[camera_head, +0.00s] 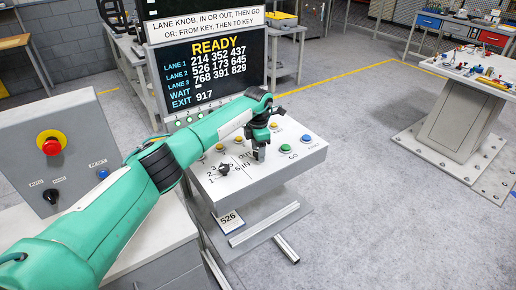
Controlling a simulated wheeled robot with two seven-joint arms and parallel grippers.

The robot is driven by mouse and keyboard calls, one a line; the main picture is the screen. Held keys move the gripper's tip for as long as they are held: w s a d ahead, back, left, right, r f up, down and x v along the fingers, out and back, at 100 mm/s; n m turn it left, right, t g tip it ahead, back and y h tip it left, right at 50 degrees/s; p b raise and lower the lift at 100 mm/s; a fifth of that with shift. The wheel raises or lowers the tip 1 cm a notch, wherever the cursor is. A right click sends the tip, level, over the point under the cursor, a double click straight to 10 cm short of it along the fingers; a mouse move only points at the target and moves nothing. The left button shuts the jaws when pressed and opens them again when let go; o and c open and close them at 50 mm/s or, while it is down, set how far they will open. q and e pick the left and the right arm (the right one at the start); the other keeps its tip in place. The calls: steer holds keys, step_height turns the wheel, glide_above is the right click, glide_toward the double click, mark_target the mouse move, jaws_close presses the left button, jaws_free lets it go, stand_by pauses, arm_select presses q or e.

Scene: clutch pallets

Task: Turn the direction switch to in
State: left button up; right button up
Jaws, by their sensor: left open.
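My left gripper (259,157) points down over the sloped white control panel (262,181), beside the printed OUT and IN labels. Its jaws are open, with the fingertips close to the panel face. The direction switch by these labels is mostly hidden behind the fingers, so I cannot tell its position or whether the fingers touch it. A dark lane knob (224,169) with numbers around it sits left of the gripper. My right gripper is not in view.
A green button (284,149), a blue button (307,138) and yellow buttons sit on the panel. A screen (215,67) reading READY stands behind. A grey box with a red emergency button (50,145) is at left. Open floor lies to the right.

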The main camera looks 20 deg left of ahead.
arm_select(q)
steer(key=c, duration=1)
steer(key=shift+n+b, duration=0.7)
steer(key=shift+n, duration=0.3)
steer(key=n+b, duration=0.1)
steer(key=n, duration=0.2)
steer(key=shift+n+b, duration=0.3)
steer(key=n+b, duration=0.1)
steer(key=n, duration=0.2)
steer(key=shift+r+n, duration=0.1)
steer(key=shift+n, duration=1.5)
